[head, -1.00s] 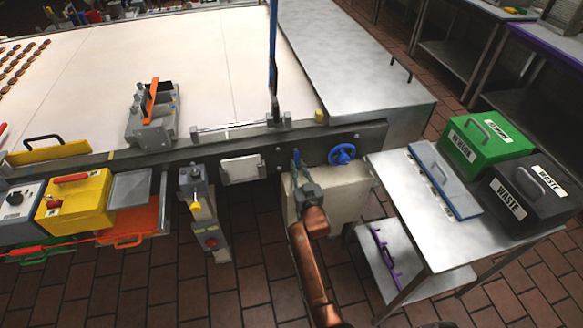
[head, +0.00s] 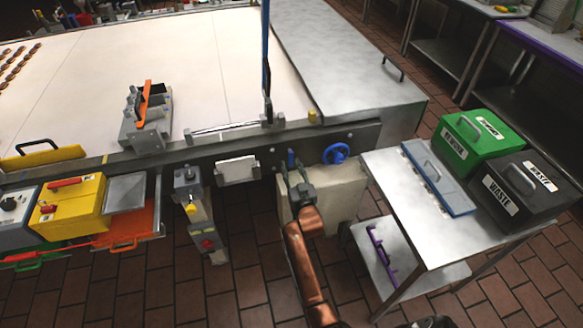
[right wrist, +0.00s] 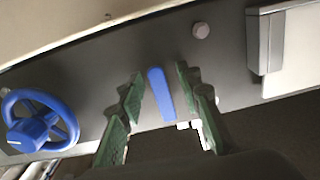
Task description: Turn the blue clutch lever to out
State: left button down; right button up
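The blue clutch lever (right wrist: 160,94) stands upright, slightly tilted, on the dark side rail of the machine. In the right wrist view it is between the two fingers of my right gripper (right wrist: 158,100), with gaps on both sides. In the head view the lever (head: 291,159) shows just beyond the fingertips of my right gripper (head: 294,178), which is open. I see no contact. My left gripper does not show in any view.
A blue handwheel (head: 336,153) sits right of the lever and shows left in the right wrist view (right wrist: 38,120). A white box (head: 238,169) is mounted left of the lever. A steel cart (head: 400,195) with green and dark waste bins stands at right.

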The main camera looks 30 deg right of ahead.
jog(key=shift+d+r, duration=0.1)
jog(key=shift+r, duration=0.05)
notch_tip(320, 180, up, 10)
dwell(0.5)
jog(key=shift+f, duration=0.2)
